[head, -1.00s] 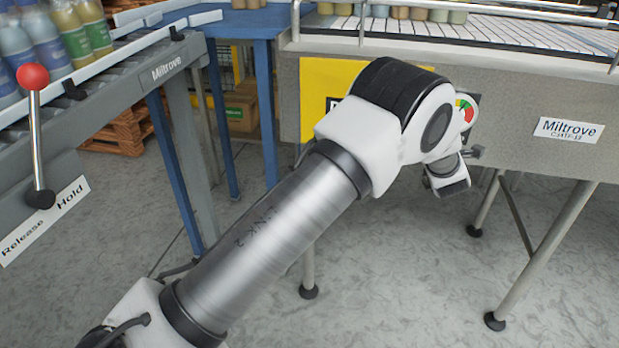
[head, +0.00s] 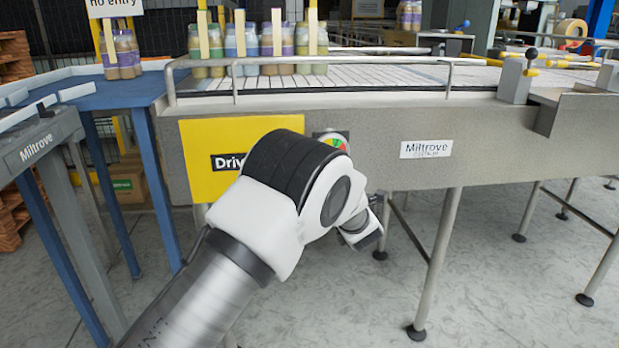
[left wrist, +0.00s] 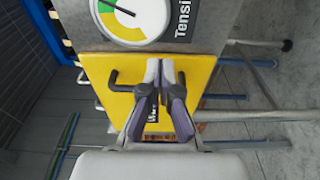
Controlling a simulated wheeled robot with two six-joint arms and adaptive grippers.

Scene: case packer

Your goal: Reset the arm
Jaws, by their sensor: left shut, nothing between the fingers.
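My left arm (head: 292,195) reaches from the bottom of the head view up to the front of the grey conveyor (head: 510,148). Its gripper is hidden behind the arm there. In the left wrist view my left gripper (left wrist: 165,70) has its fingers together with nothing between them. They point at a yellow panel (left wrist: 100,72) with black handle ends on both sides. I cannot tell whether they touch it. My right gripper is in neither view.
A gauge (left wrist: 130,15) sits just past the yellow panel. Several bottle packs (head: 265,45) stand on the conveyor behind a metal rail (head: 330,60). A blue table (head: 120,88) is at left. Conveyor legs (head: 437,260) stand on open floor at right.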

